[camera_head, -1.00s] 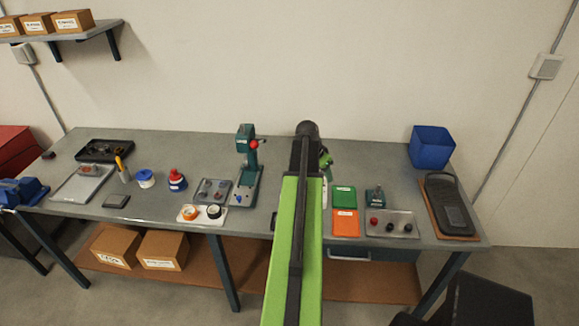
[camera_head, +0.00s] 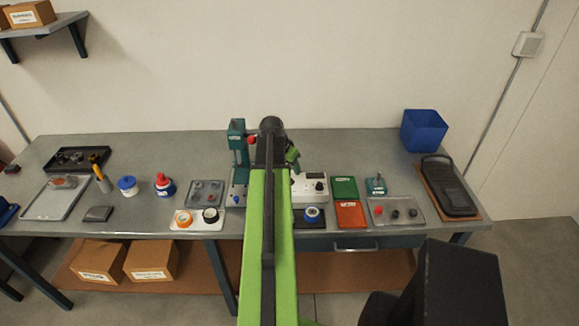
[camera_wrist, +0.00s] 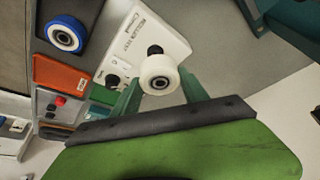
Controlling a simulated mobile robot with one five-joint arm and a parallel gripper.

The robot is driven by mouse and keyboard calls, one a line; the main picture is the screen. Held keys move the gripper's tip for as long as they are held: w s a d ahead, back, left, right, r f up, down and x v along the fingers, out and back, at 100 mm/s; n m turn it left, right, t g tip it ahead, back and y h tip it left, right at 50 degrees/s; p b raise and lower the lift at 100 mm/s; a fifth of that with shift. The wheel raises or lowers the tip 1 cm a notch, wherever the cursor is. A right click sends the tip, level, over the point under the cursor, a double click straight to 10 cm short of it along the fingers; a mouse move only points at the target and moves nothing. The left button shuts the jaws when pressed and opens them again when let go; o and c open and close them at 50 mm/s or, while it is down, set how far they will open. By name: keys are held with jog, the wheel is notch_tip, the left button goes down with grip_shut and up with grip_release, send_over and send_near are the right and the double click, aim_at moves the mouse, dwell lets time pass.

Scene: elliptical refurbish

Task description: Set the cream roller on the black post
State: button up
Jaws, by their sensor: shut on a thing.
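The cream roller (camera_wrist: 157,76), with a dark hub, is held between the green fingers of my gripper (camera_wrist: 161,84) in the wrist view. A short black post (camera_wrist: 155,49) shows just behind the roller, against the white tester (camera_wrist: 150,28). The roller overlaps the post in the picture; I cannot tell whether they touch. In the head view the white tester (camera_head: 312,180) stands right of my arm, with a black knob on its face.
A blue-rimmed roller (camera_head: 312,214) sits on a dark mat in front of the tester. Green (camera_head: 344,187) and orange (camera_head: 351,214) trays and a tray of buttons (camera_head: 396,211) lie to the right. A teal press (camera_head: 238,160) stands close left of my arm.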

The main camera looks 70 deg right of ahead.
jog(key=shift+s+f+b, duration=0.15)
jog(key=shift+f+b, duration=1.2)
jog(key=shift+f, duration=0.45)
jog(key=shift+f+b, duration=0.6)
jog(key=o, duration=1.1)
jog(key=shift+r, duration=0.15)
jog(key=p+v, duration=1)
jog(key=shift+r, duration=0.35)
jog(key=shift+a, duration=0.15)
